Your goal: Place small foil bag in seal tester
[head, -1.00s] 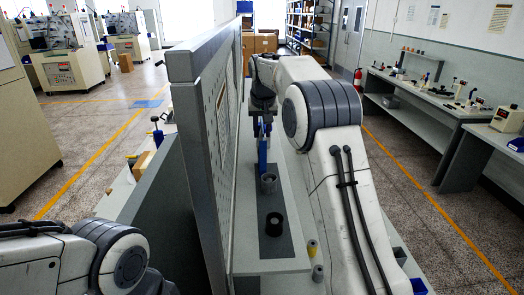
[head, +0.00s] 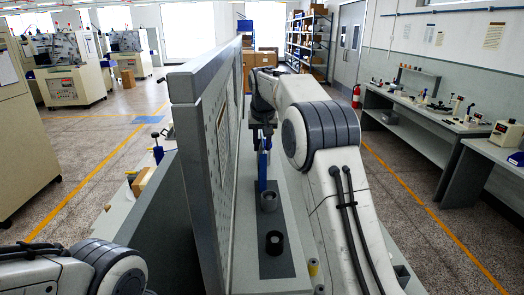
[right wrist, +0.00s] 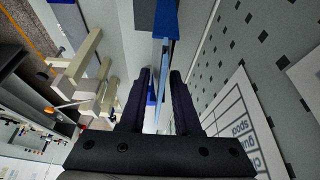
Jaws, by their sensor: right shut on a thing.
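In the head view my right gripper (head: 262,128) is over the narrow bench beside the upright panel. In the right wrist view its two dark fingers (right wrist: 160,75) are closed on a thin pale item with blue ends (right wrist: 165,22), which reaches out past the fingertips. I cannot tell whether this is the small foil bag. In the head view a blue upright piece (head: 263,168) shows below the gripper, just behind a grey cylinder (head: 269,201); whether they touch is unclear. No seal tester can be made out for sure. My left arm shows at the lower left, its gripper outside the frame.
A tall grey perforated panel (head: 218,150) stands along the bench's left side. A black spool (head: 274,243) sits on the dark strip in front of the grey cylinder. A side bench (head: 425,130) with small instruments stands along the right wall. The floor between is clear.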

